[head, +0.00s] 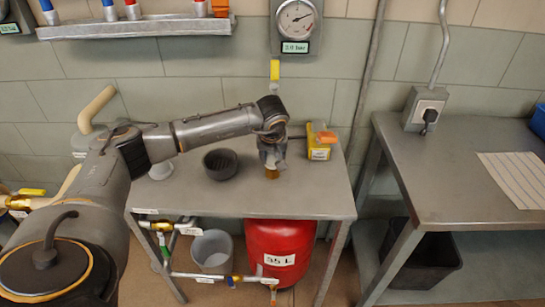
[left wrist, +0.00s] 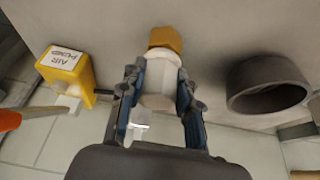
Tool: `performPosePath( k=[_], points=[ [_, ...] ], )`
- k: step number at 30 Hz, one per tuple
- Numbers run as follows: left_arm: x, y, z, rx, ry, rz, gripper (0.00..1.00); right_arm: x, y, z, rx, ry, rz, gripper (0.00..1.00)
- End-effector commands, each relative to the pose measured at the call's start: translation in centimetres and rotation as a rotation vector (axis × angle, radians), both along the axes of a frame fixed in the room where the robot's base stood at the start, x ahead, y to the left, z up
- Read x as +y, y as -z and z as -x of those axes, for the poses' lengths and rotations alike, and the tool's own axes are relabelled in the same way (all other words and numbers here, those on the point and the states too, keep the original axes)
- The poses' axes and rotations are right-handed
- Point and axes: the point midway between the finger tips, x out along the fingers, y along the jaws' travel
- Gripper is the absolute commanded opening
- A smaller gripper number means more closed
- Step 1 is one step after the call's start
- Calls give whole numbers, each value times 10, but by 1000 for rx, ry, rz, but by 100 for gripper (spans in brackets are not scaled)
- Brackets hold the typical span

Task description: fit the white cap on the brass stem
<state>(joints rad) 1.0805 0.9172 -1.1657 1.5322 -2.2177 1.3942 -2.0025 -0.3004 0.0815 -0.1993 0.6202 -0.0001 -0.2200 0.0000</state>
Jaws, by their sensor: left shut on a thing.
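The white cap (left wrist: 158,82) is between the fingers of my left gripper (left wrist: 157,95), which is shut on it. The brass stem (left wrist: 166,39) shows directly beyond the cap in the left wrist view, in line with it. I cannot tell whether the cap is seated on it or only touching or just above. In the head view my left gripper (head: 272,150) points down over the table, with the brass stem (head: 272,173) right below it. The gripper hides most of the cap there. My right gripper is not in view.
A dark round bowl (head: 221,163) and a small white round thing (head: 160,170) stand on the grey table (head: 240,201), left of the gripper. A yellow box (head: 319,141) with an orange part is close on the right. A pressure gauge (head: 296,18) hangs on the wall behind.

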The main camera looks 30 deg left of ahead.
Motion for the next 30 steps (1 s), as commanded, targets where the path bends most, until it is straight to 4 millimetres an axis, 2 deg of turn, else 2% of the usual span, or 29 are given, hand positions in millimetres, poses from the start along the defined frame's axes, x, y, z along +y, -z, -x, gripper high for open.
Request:
performPosePath(
  k=[30],
  points=[
    [0,7,0,0,0,0,14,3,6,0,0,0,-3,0]
  ],
)
